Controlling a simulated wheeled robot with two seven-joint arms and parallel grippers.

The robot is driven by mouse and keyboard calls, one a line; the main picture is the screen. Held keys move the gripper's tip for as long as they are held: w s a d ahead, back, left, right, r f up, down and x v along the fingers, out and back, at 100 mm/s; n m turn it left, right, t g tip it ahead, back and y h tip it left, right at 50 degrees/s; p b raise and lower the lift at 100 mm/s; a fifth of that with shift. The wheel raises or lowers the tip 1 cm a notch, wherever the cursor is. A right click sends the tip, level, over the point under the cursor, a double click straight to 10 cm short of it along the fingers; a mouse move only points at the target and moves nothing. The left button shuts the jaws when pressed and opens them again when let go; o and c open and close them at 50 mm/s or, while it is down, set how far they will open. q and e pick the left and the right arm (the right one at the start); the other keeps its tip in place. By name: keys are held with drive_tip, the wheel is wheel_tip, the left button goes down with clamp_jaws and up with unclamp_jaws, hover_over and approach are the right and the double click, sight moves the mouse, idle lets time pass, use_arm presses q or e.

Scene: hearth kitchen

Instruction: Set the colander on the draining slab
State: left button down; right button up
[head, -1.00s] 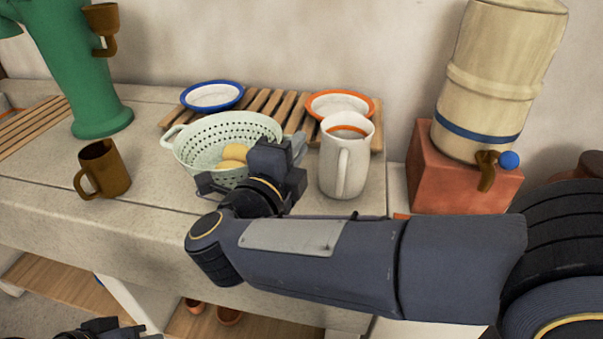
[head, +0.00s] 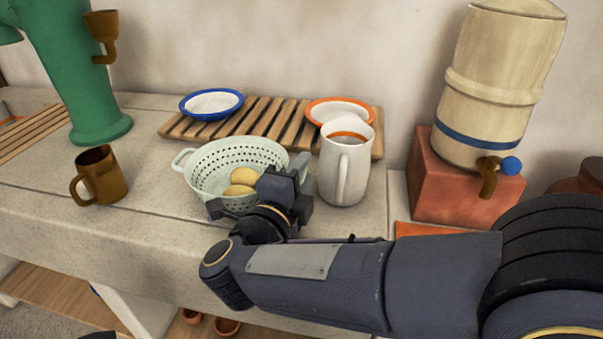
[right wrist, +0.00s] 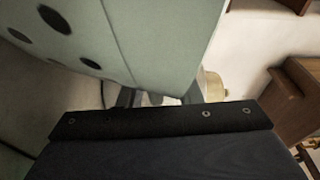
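The pale green colander (head: 215,158) holds a few yellow-tan round items (head: 242,176). It is at the front middle of the stone counter, before the slatted wooden rack. My right gripper (head: 299,167) is at its right side and appears shut on its rim or handle; the exact grip is hidden. In the right wrist view the colander wall (right wrist: 130,35) fills the top, close against the fingers (right wrist: 158,98). I cannot tell whether its base touches the counter. Which surface is the draining slab is unclear; the stone counter top (head: 145,150) has clear space. My left gripper is out of view.
A white jug (head: 345,175) stands close right of the colander. The slatted rack (head: 262,115) behind bears a blue-rimmed dish (head: 212,103) and an orange-rimmed dish (head: 325,105). A brown mug (head: 103,178), green pump (head: 90,80) and another slatted board (head: 35,130) are left.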

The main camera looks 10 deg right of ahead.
drive_tip(key=p+v, duration=0.1)
drive_tip(key=v, duration=1.1)
drive_tip(key=shift+r, duration=0.1)
drive_tip(key=shift+s, duration=0.1)
